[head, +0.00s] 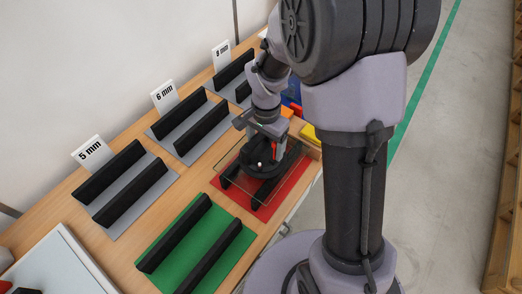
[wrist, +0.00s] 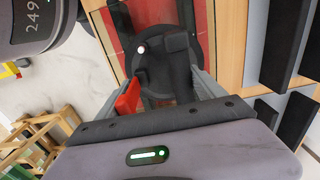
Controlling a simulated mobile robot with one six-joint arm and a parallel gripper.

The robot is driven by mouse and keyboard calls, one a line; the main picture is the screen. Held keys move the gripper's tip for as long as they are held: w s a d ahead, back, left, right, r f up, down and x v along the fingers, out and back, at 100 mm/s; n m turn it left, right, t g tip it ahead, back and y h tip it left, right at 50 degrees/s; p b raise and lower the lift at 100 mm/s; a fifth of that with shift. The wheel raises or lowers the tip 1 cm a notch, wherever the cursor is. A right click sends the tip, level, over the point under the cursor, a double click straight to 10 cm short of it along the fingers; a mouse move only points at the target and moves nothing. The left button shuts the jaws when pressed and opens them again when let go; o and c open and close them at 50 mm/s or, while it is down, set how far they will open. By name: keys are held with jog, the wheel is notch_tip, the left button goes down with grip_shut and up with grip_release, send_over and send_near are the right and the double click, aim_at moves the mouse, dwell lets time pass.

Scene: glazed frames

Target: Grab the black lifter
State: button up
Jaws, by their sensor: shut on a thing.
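The black lifter (head: 260,163) is a dark round suction device with a block-like handle. It sits on a clear glass pane (head: 308,149) above the red mat (head: 292,186). In the wrist view the lifter (wrist: 150,68) fills the space between the fingers, with a small white spot and a red lever (wrist: 128,97) on it. My gripper (head: 261,143) is above the lifter in the head view, and in the wrist view (wrist: 168,85) its grey fingers are shut on the lifter's handle. The exact finger contact is partly hidden.
Black rails stand in pairs on a green mat (head: 170,278) and grey mats (head: 154,207). White signs marked 5 mm (head: 92,153), 6 mm (head: 164,96) and 8 mm (head: 221,55) stand along the wall. Wooden racks (wrist: 40,137) stand on the floor in the wrist view.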

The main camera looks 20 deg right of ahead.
jog(key=shift+c, duration=1.4)
